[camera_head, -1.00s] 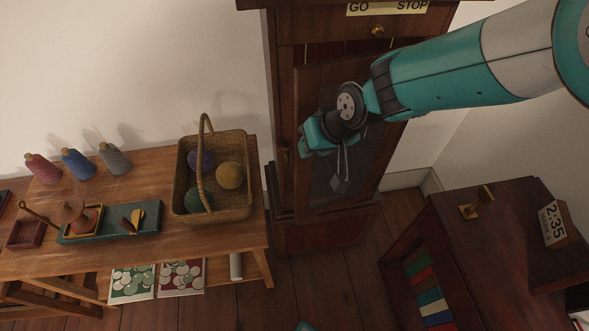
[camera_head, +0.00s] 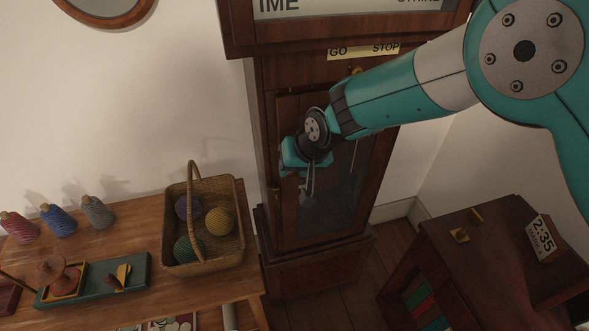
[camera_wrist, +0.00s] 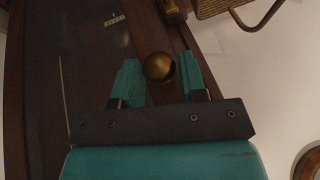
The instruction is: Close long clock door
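The long clock door (camera_head: 345,190), dark wood with a glass pane, is on the front of the tall clock case (camera_head: 263,130). It looks shut or nearly shut; I cannot tell if it is fully flush. My gripper (camera_head: 290,160) is at the door's left side, partly hiding its edge. In the wrist view my gripper (camera_wrist: 160,62) has its two teal fingers apart. A round brass knob (camera_wrist: 159,67) shows between the fingertips, close to the left finger. I cannot tell whether they touch.
A wooden table (camera_head: 225,290) at left holds a wicker basket (camera_head: 205,265) with yarn balls, thread spools and a teal tray (camera_head: 135,272). A dark cabinet (camera_head: 480,260) stands at right. A narrow strip of floor lies between them. The basket rim (camera_wrist: 215,8) shows in the wrist view.

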